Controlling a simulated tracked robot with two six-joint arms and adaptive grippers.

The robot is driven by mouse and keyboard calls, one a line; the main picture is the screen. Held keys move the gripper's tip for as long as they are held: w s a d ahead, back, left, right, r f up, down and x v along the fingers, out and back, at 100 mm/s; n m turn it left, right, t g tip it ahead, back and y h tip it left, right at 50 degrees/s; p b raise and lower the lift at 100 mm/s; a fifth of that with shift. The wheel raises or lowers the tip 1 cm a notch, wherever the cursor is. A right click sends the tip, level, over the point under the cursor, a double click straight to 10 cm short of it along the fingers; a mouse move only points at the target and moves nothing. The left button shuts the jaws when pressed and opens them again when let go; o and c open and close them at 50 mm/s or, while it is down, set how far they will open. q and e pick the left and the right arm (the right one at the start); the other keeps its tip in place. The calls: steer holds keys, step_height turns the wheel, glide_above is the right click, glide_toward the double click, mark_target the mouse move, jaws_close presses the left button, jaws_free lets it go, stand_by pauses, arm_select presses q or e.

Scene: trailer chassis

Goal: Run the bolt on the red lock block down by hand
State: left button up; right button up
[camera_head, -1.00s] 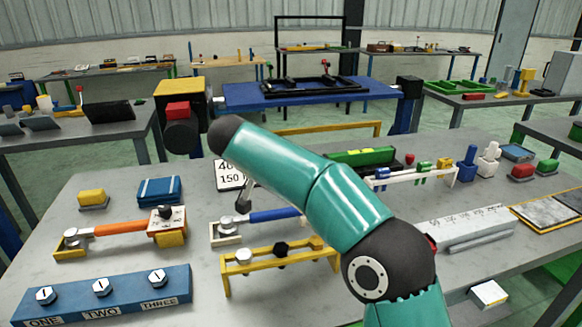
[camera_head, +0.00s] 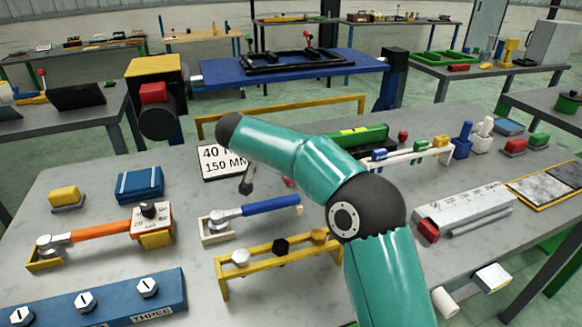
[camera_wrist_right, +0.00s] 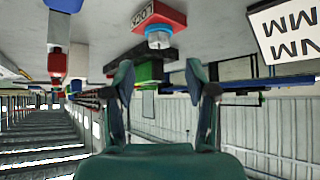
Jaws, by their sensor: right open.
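In the right wrist view, which is upside down, the red lock block (camera_wrist_right: 162,14) with a lettered white label sits on the table. My left gripper is not in view.
A blue-handled wrench (camera_head: 270,205) and a yellow rack (camera_head: 262,266) lie left of the arm. An orange-handled wrench (camera_head: 100,231) is further left. A grey labelled block (camera_head: 470,208) stands right.

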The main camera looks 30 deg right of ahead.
steer(key=x, duration=0.7)
steer(key=shift+p, duration=0.35)
jaws_close()
steer(key=shift+w+r+m+g+h+p, duration=0.15)
steer(key=shift+r+m+g+h+p, duration=0.15)
steer(key=shift+m+g+p, duration=0.4)
steer(key=m+p, duration=0.1)
steer(key=p, duration=0.1)
steer(key=m+g+p, duration=0.1)
steer(key=p, duration=0.2)
steer(key=shift+w+r+m+g, duration=0.15)
steer(key=shift+w+m+g, duration=0.05)
steer(key=shift+m+g, duration=0.1)
steer(key=shift+f+m+p, duration=0.2)
steer(key=shift+m+p, duration=0.1)
steer(key=shift+p, duration=0.15)
steer(key=shift+f, duration=0.1)
